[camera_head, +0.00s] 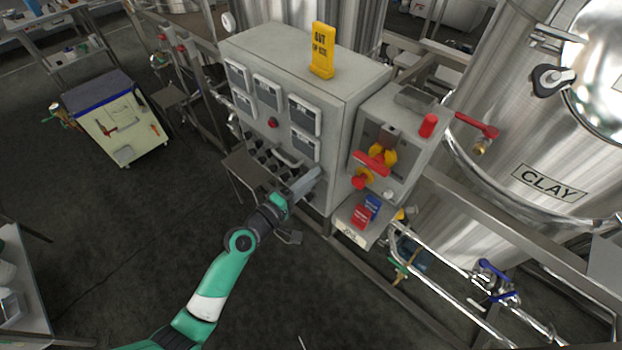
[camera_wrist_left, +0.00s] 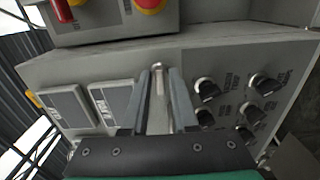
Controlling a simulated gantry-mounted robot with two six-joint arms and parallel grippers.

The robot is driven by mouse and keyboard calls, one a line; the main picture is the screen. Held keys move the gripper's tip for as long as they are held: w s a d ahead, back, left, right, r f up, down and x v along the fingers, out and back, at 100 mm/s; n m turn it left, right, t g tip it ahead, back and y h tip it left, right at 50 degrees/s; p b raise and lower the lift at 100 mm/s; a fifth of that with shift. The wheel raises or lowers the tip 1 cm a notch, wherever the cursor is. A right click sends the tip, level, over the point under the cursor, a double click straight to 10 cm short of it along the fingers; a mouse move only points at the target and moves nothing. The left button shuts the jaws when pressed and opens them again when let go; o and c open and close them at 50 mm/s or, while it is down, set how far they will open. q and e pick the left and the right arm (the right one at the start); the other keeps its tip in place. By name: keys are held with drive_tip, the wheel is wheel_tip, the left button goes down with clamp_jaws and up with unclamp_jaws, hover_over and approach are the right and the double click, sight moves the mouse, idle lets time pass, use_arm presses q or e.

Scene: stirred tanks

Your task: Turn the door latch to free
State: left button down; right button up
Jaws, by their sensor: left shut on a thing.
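The grey control cabinet (camera_head: 300,75) stands in the middle of the head view. My left gripper (camera_head: 306,180) is at the lower part of its front panel, beside the rows of black knobs. In the left wrist view my left gripper (camera_wrist_left: 158,80) is shut on a metal bar-like handle, which looks like the door latch (camera_wrist_left: 157,100). The handle lies between the two fingers, pointing away from the wrist toward the panel. In the head view the gripper hides the latch. My right gripper is not in view.
Black knobs (camera_wrist_left: 206,88) sit right of the fingers in the wrist view. A switch box with a red handle (camera_head: 372,165) and a small box with red and blue tags (camera_head: 362,216) stand to the right. A yellow sign (camera_head: 323,50) stands on top. Open floor lies left.

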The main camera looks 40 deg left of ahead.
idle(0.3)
use_arm(q)
drive_tip(key=c, duration=0.9)
unclamp_jaws()
drive_tip(key=shift+s, duration=0.1)
drive_tip(key=s, duration=1.1)
drive_tip(key=shift+s+d, duration=0.25)
